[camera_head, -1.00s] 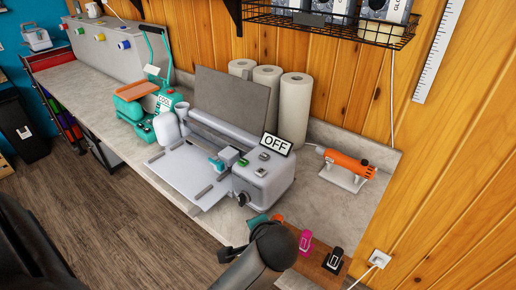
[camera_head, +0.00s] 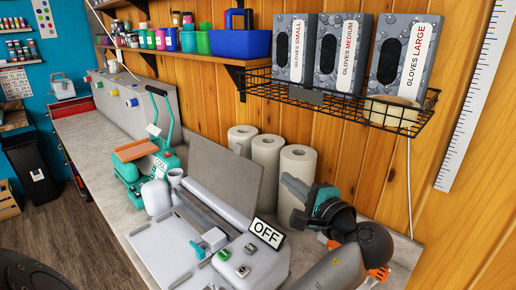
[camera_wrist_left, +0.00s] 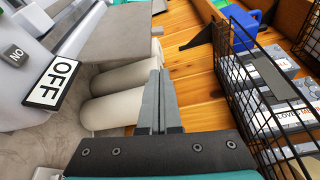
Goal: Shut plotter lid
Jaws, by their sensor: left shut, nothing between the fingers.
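The plotter (camera_head: 272,262) stands on the counter, light grey, with an OFF sign at its right end. Its flat grey lid (camera_head: 228,172) is raised and leans back toward the wall; the lid (camera_wrist_left: 118,35) also shows at the upper left of the left wrist view. My left gripper (camera_head: 291,187) is right of the lid, in front of the paper rolls, apart from the lid. In the left wrist view its fingers (camera_wrist_left: 157,92) are shut together and empty. My right gripper is not in view.
White rolls (camera_head: 296,178) stand behind the plotter. A wire basket (camera_head: 335,104) with glove boxes hangs above my left gripper. A teal press (camera_head: 150,165) stands left of the plotter. An orange tool is partly hidden behind my arm.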

